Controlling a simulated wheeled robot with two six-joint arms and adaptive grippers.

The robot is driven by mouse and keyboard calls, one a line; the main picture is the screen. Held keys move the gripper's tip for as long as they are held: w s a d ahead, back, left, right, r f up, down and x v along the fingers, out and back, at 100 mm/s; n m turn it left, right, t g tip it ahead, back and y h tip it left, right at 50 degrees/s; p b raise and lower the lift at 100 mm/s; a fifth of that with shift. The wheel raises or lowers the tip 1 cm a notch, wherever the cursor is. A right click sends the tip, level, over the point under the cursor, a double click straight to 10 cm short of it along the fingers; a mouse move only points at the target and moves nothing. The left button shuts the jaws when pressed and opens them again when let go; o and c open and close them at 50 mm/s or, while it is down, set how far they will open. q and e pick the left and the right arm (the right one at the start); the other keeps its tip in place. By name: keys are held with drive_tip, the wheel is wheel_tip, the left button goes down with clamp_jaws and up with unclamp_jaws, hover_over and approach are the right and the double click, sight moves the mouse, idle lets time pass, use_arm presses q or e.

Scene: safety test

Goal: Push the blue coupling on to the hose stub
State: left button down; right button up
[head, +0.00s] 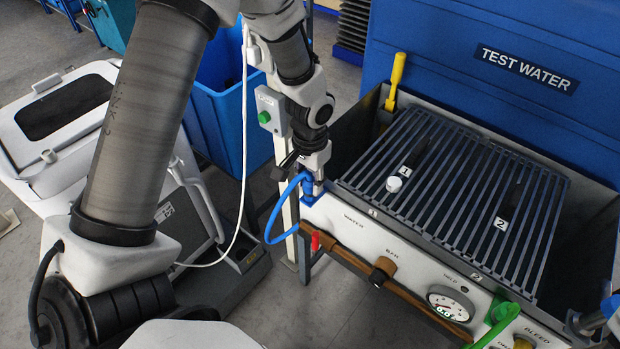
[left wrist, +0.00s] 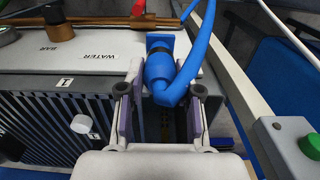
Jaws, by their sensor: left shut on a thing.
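The blue coupling (head: 308,187) is at the left front corner of the test bench, with its blue hose (head: 268,228) looping out to the left and down. My left gripper (head: 311,178) comes down over it and is shut on it. In the left wrist view the coupling (left wrist: 159,72) sits between the two fingers of my left gripper (left wrist: 161,92), close to a blue square plate (left wrist: 160,42) on the white panel. The hose stub is hidden, and I cannot tell whether the coupling is on it.
A slatted grate (head: 450,185) with number tags and a white cap (head: 394,184) lies right of the coupling. The white front panel (head: 350,222) carries a brown bar, a gauge (head: 450,303) and a green lever (head: 495,322). A post with a green button (head: 265,117) stands close left.

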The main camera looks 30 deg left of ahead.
use_arm(q)
drive_tip(key=shift+f+b, duration=0.35)
drive_tip(key=shift+f, duration=0.2)
drive_tip(key=c, duration=0.7)
unclamp_jaws()
wheel_tip(320, 180, up, 12)
drive_tip(key=shift+f, duration=0.1)
